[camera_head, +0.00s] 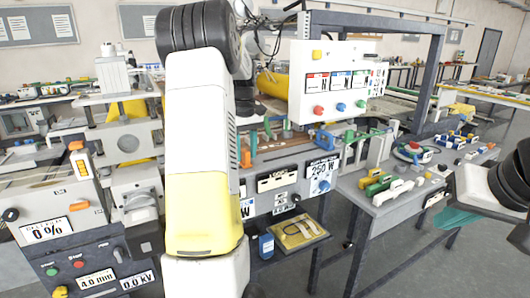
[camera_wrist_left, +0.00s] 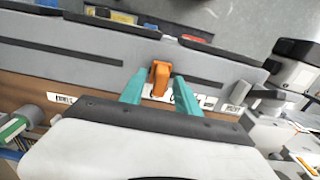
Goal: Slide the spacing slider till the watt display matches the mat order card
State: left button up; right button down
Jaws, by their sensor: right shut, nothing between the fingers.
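An orange knob (camera_wrist_left: 160,78), which looks like the spacing slider, stands between the teal fingers of my left gripper (camera_wrist_left: 160,92) in the left wrist view. The fingers are apart, one on each side, with a gap beside the left finger. In the head view my white and yellow left arm hides much of the bench front. A white sign reading 250 W (camera_head: 321,172) hangs there; its small heading is unreadable. A second sign ending in W (camera_head: 247,208) is mostly hidden by my arm. I cannot tell which is display or card. My right gripper (camera_head: 455,220) is shut and empty at the right edge.
A white control box (camera_head: 338,80) with coloured knobs stands above the bench. A left cabinet shows 0 % (camera_head: 46,230), 4.0 mm (camera_head: 96,279) and 0.0 kV (camera_head: 137,281). A side table (camera_head: 385,205) holds coloured blocks. Floor is clear at lower right.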

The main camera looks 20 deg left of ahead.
pick_arm(q)
jog(key=shift+c, duration=0.2)
grip_shut()
dwell(1.3)
